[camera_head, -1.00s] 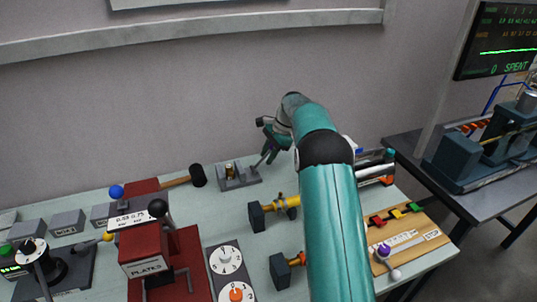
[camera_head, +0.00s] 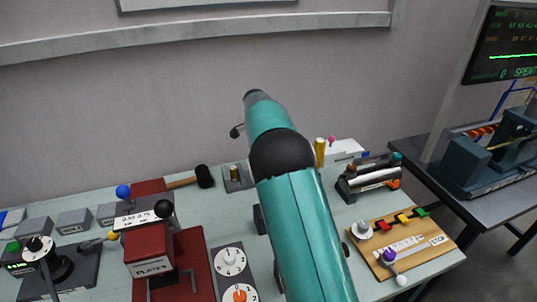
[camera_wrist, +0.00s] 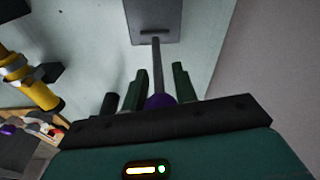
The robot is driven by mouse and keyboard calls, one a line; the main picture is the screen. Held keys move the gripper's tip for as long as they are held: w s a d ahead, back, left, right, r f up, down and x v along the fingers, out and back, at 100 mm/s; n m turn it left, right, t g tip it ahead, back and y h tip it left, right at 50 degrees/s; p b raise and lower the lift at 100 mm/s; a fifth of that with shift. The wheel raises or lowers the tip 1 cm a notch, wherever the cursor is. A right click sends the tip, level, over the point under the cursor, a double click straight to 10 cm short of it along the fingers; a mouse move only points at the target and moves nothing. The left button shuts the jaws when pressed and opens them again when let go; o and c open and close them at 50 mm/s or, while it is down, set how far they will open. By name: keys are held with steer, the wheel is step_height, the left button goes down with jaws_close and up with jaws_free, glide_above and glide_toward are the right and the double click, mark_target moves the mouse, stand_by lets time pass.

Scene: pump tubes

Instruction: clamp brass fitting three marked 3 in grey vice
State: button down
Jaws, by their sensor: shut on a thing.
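The grey vice (camera_head: 238,186) stands at the back of the bench, partly hidden by my arm in the head view. A small brass fitting (camera_head: 234,172) stands upright in it; no number is legible, and I cannot tell whether the jaws press on it. In the wrist view a thin grey lever (camera_wrist: 157,65) runs from the vice's grey base (camera_wrist: 150,22) to a purple knob (camera_wrist: 160,101). My gripper (camera_wrist: 158,88) is shut on this knob, with dark green fingers on either side. In the head view my arm hides the gripper and lever.
A black-headed mallet (camera_head: 202,177) lies left of the vice. A yellow cylinder (camera_head: 320,152) stands right of my arm; a yellow fitting (camera_wrist: 35,88) shows left in the wrist view. A wooden board (camera_head: 413,240) with coloured blocks lies front right. The red plate press (camera_head: 150,250) stands front left.

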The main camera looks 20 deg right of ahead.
steer(key=shift+a+r+h, duration=0.2)
steer(key=shift+a+h, duration=0.3)
steer(key=shift+h, duration=0.3)
steer(key=c, duration=1.1)
jaws_free()
steer(key=shift+f, duration=0.1)
steer(key=v, duration=1.4)
steer(key=shift+a+f, duration=0.1)
steer(key=shift+s, duration=0.1)
